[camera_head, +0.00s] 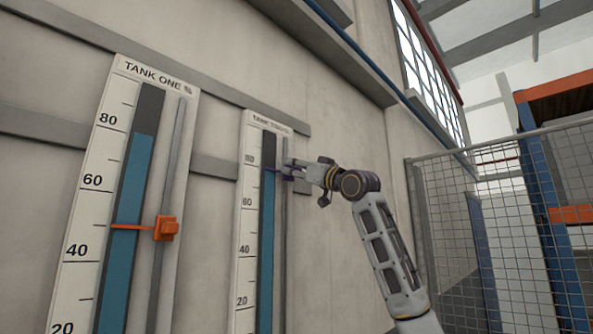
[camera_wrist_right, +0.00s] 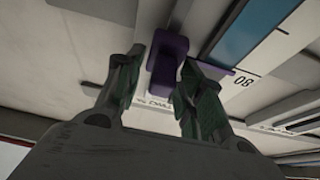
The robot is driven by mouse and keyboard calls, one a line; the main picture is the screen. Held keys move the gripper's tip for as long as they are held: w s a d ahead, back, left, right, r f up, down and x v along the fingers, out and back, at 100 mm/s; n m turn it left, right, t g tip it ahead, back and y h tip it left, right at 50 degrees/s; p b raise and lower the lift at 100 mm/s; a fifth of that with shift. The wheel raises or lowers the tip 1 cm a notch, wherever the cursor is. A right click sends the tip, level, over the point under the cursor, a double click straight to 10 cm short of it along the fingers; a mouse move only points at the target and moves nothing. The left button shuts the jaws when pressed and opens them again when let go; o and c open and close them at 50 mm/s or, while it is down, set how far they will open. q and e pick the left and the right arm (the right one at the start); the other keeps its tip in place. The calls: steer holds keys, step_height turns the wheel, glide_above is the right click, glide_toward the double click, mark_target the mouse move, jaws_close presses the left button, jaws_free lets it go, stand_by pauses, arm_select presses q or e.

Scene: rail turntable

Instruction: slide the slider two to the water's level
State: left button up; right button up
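Slider two is a purple knob (camera_wrist_right: 165,72) on the rail of the tank two gauge (camera_head: 246,220). Its purple pointer reaches across the gauge column at about the top edge of the blue water (camera_head: 266,235), a little under the 80 mark. My right gripper (camera_head: 290,170) is at the knob and partly hides it in the head view. In the right wrist view its two fingers (camera_wrist_right: 163,85) stand on either side of the knob, apart, with a narrow gap visible beside it. My left gripper is out of view.
The tank one gauge (camera_head: 92,195) is to the left, with an orange slider (camera_head: 166,228) between 40 and 60, below its water level. A wire mesh fence (camera_head: 510,220) and orange and blue racking stand at the right. Grey rails run along the wall.

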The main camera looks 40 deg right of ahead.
steer(key=shift+s, duration=0.1)
stand_by(0.3)
steer(key=v, duration=1.1)
steer(key=shift+s+f, duration=0.15)
steer(key=shift+s, duration=0.2)
steer(key=shift+d, duration=0.1)
stand_by(0.6)
